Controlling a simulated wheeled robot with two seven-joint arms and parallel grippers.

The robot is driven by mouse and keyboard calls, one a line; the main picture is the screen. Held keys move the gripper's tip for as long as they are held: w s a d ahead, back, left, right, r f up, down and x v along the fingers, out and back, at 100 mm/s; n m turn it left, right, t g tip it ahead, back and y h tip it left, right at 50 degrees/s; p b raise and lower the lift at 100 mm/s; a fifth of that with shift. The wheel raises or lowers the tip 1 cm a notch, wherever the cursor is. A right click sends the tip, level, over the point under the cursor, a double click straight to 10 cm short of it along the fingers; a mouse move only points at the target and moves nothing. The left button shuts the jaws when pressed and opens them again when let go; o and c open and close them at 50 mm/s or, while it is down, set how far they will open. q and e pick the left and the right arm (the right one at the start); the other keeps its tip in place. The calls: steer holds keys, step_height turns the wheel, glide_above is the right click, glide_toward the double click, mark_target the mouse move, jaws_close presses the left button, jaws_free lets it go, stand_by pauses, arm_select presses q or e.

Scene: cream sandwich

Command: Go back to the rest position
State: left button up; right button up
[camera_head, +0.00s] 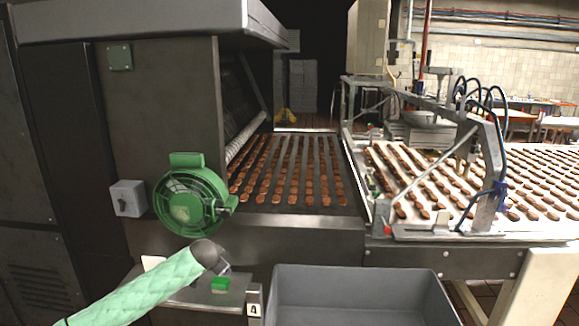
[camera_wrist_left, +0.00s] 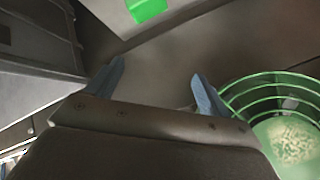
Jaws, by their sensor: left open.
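My left arm, in a pale green quilted sleeve, comes in from the lower left in the head view. Its gripper (camera_head: 224,267) is small there, partly hidden behind the dark wrist end, above a small panel at the machine's front. In the left wrist view the gripper (camera_wrist_left: 158,74) has its two blue fingers spread apart with nothing between them. My right arm and gripper are not in view.
A green block (camera_head: 220,284) sits on the panel below the wrist. A grey bin (camera_head: 362,281) is to the right. Rows of biscuits (camera_head: 290,165) lie on the conveyor behind.

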arm_select(q)
steer(key=s+d+f+n+g, duration=0.2)
steer(key=s+f, duration=1.2)
steer(key=f, duration=0.1)
steer(key=s+d+f+n+g, duration=0.1)
steer(key=s+d+f+n, duration=0.15)
steer(key=s+f, duration=1.2)
steer(key=s+d+f+g, duration=0.1)
steer(key=s+f, duration=0.5)
steer(key=s, duration=0.5)
steer(key=s+d+f+n+g, duration=0.1)
steer(key=s+f, duration=0.4)
steer(key=s, duration=0.6)
steer(key=s+d+f+g+h, duration=0.1)
steer(key=s+f+g, duration=0.1)
steer(key=s+f, duration=0.4)
steer(key=s, duration=0.4)
steer(key=shift+s+f+g, duration=0.35)
steer(key=shift+s+g, duration=0.05)
steer(key=shift+w+d, duration=0.1)
